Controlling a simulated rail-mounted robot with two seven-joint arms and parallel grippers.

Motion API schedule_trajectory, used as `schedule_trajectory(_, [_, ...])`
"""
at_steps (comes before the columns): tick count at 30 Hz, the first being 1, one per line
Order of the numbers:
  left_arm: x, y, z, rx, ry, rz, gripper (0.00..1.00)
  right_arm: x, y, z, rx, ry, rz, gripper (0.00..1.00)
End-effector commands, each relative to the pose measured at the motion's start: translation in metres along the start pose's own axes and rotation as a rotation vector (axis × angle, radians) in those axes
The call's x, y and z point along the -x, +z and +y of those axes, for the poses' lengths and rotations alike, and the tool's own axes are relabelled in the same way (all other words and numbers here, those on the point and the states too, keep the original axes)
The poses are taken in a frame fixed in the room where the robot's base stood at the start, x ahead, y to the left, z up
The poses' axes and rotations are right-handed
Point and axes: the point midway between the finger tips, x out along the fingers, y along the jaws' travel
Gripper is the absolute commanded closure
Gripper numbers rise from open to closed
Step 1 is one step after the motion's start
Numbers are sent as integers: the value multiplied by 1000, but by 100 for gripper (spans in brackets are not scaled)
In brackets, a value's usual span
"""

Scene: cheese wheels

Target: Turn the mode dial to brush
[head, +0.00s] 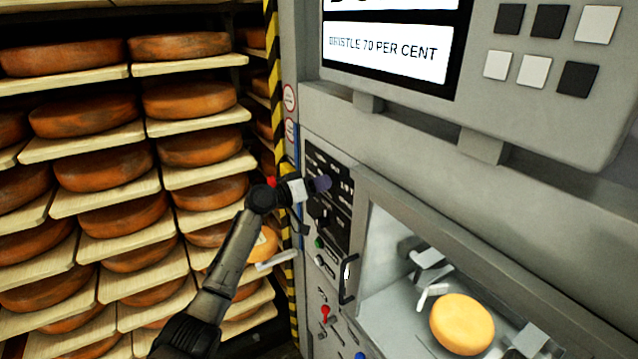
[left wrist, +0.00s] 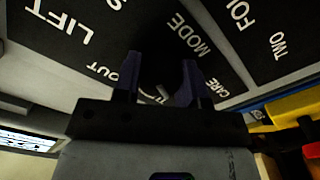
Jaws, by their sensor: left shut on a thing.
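The mode dial (left wrist: 155,94) is a dark knob with a pale mark, on a black panel lettered MODE, OUT and CARE in the left wrist view. My left gripper (left wrist: 157,82) is shut on it, one dark purple finger on each side. In the head view the left gripper (head: 322,184) is at the upper part of the black control panel (head: 341,221), and its fingers hide the dial. Which setting the pale mark points to cannot be told; no brush label is readable. My right gripper is not in view.
A screen (head: 387,52) above reads BRISTLE 70 PER CENT. A black handle (head: 346,280) and small knobs sit below the panel. A cheese wheel (head: 462,324) lies in the machine's bay at the right. Racks of cheese wheels (head: 104,167) fill the left.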

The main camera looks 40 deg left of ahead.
Motion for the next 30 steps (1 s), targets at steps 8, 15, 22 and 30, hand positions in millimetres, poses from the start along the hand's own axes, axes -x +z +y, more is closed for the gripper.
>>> schedule_trajectory(8, [0,0,0,12,1,1,85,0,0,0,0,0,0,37])
schedule_trajectory(15, [0,0,0,11,1,1,58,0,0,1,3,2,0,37])
schedule_trajectory(22, [0,0,0,11,0,0,37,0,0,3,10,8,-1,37])
schedule_trajectory(30, [2,0,0,10,0,1,37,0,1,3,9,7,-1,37])
